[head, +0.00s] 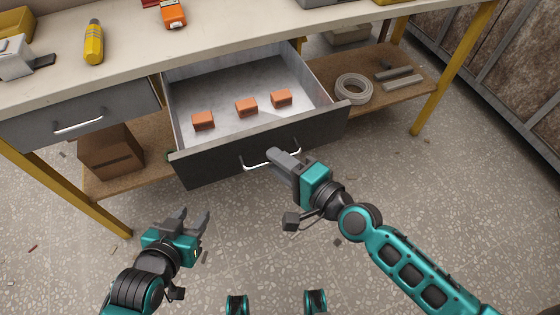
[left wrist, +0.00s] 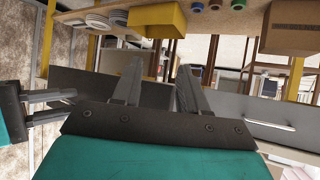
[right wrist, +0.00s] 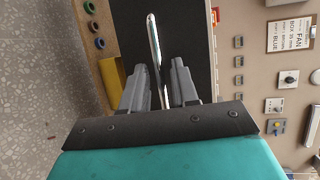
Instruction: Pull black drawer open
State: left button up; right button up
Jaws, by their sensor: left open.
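The black drawer (head: 215,165) is pulled well out from under the workbench, and its grey inside shows. Its curved metal handle (head: 258,166) is on the front panel. My right gripper (head: 276,156) is at the right part of this handle.
Three orange blocks (head: 246,107) lie in the drawer. A second grey drawer (head: 75,118) at the left is closed. The lower shelf holds a cardboard box (head: 110,150) and a coiled ring (head: 354,88). A yellow table leg (head: 85,205) stands left; the floor in front is mostly clear.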

jog(key=shift+o, duration=0.4)
pick_arm(q)
jog(key=shift+d+f+b, duration=0.15)
jog(key=shift+d+b, duration=0.1)
jog(key=shift+b, duration=0.15)
pick_arm(e)
jog(key=v, duration=1.3)
pick_arm(q)
jog(key=shift+w, duration=0.1)
pick_arm(e)
jog(key=shift+w+a, duration=0.1)
pick_arm(q)
jog(key=r+p, duration=0.1)
jog(key=p, duration=0.1)
jog(key=a+r+p, duration=0.1)
jog(key=s+a+r+p, duration=0.1)
jog(key=p, duration=0.1)
jog(key=shift+r+y+p, duration=0.1)
jog(key=shift+y+p, duration=0.2)
jog(key=shift+p, duration=0.05)
pick_arm(e)
jog(key=d+f+n+g+h, duration=0.1)
jog(key=d+f+n+h, duration=0.5)
jog(key=n, duration=0.7)
jog(key=shift+w+d+f+h, duration=0.3)
jog(key=shift+w+d+h, duration=0.2)
jog(key=shift+h, duration=0.7)
pick_arm(q)
jog(key=shift+s+d, duration=0.1)
jog(key=shift+d, duration=0.05)
